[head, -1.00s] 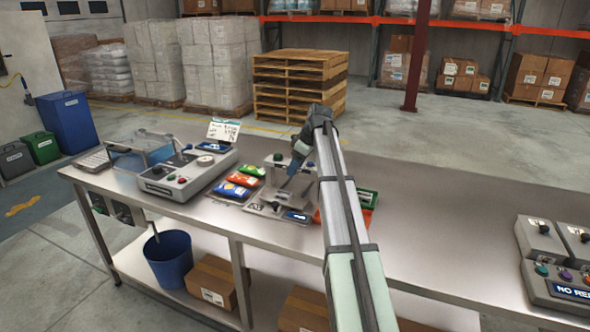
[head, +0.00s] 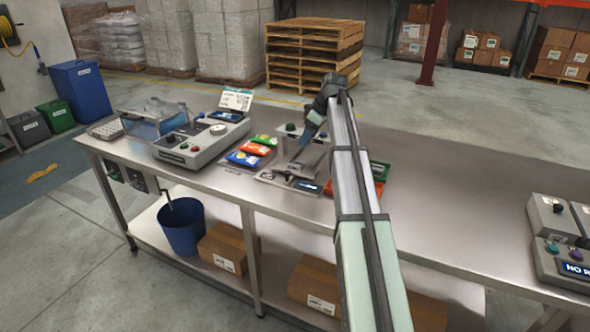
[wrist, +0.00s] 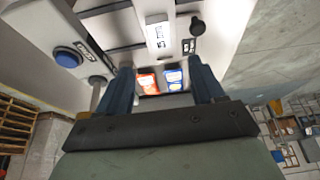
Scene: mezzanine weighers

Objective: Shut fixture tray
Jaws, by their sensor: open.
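The fixture (head: 291,181) is a grey metal unit with a small lit display and knobs, standing mid-bench. I cannot clearly tell its tray apart from the body or how far out it sits. My gripper (head: 303,147) is over the fixture, blue fingers pointing down, partly hiding it. In the wrist view my gripper (wrist: 163,88) is open, with nothing visibly held. A pale labelled block (wrist: 156,30) shows beyond the fingers, with a blue button (wrist: 67,58) and a black knob (wrist: 197,27). An orange packet (wrist: 148,82) and a blue packet (wrist: 172,77) show between the fingers; contact is unclear.
Several coloured packets (head: 247,158) lie left of the fixture. A weigher (head: 200,143) stands farther left. Control boxes (head: 553,218) sit far right. The bench (head: 455,205) between is clear.

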